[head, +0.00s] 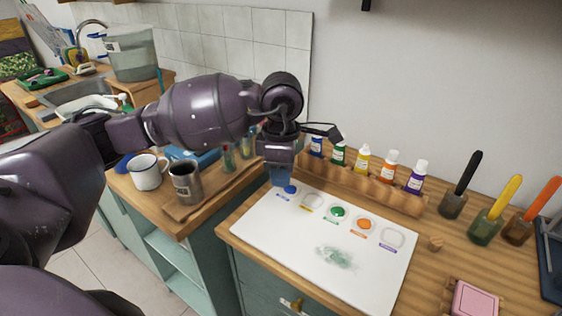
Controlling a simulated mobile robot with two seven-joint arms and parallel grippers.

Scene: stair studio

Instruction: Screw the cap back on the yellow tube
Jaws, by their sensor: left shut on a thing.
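The yellow tube (363,161) stands upright in the wooden rack (385,193) at the back of the counter, between the green tube (339,154) and the orange tube (388,167). It is too small to tell whether a cap is on it. My left gripper (281,177) points down over the back left corner of the white palette sheet (262,231), left of the rack and apart from the yellow tube. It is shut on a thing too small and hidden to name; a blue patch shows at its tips. My right gripper is out of view.
A blue tube (317,147) and a purple tube (417,178) also stand in the rack. Several brush jars, including a green one (484,228), stand at right. A mug (147,172) and metal cup (186,183) stand left.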

